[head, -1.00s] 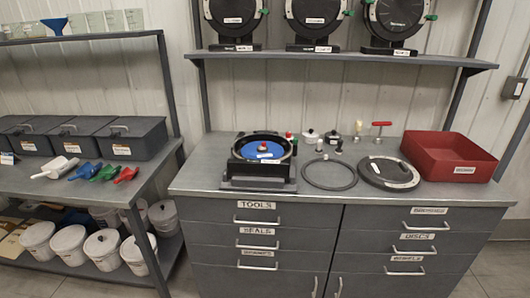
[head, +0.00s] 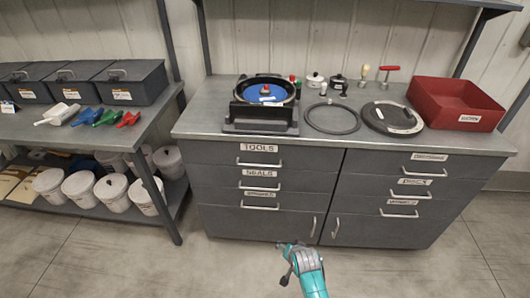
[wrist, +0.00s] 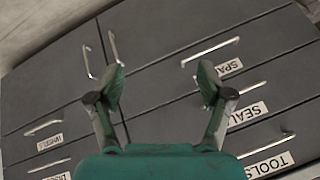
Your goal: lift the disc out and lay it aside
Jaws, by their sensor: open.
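A blue disc (head: 272,94) with a red knob (head: 265,89) at its middle sits inside the black round seed meter housing (head: 238,112) on the left part of the workbench. My gripper (head: 286,247) is low in front of the bench's drawers and doors, well apart from the housing. In the wrist view my gripper (wrist: 160,82) has its two green fingers spread wide with nothing between them, facing the grey drawer fronts. The disc does not show in the wrist view.
On the bench (head: 205,122) lie a dark ring (head: 333,131), a round black cover (head: 411,130) and a red bin (head: 480,122). Small pots and a red-handled tool (head: 388,68) stand behind. A side bench (head: 20,140) at left holds scoops and cases. Floor in front is clear.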

